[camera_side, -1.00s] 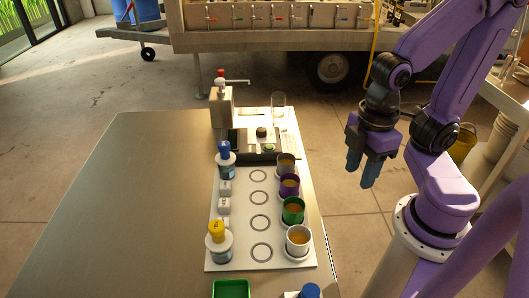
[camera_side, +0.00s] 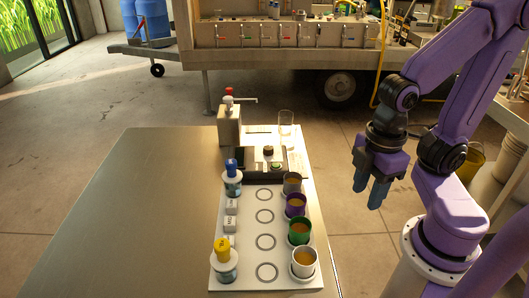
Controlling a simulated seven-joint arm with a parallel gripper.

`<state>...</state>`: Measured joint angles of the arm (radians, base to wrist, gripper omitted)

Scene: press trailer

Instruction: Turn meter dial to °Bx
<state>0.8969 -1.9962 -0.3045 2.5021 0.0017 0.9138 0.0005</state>
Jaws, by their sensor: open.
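The meter (camera_side: 252,163) is a small dark unit with light panels near the far end of the white board. It has a dark round knob (camera_side: 268,150) and a green button (camera_side: 277,166). The dial's markings are too small to read, so I cannot tell its setting. My gripper (camera_side: 370,190) is open and empty. It hangs with fingers down, right of the board and clear of the meter and cups.
Cups with amber liquid, grey, purple (camera_side: 296,204), green (camera_side: 300,231) and white (camera_side: 304,262), line the board's right side. Blue-capped (camera_side: 232,178) and yellow-capped bottles (camera_side: 224,262) stand at left. A dispenser (camera_side: 229,125) and clear glass (camera_side: 286,130) stand behind the meter. The table's left is bare.

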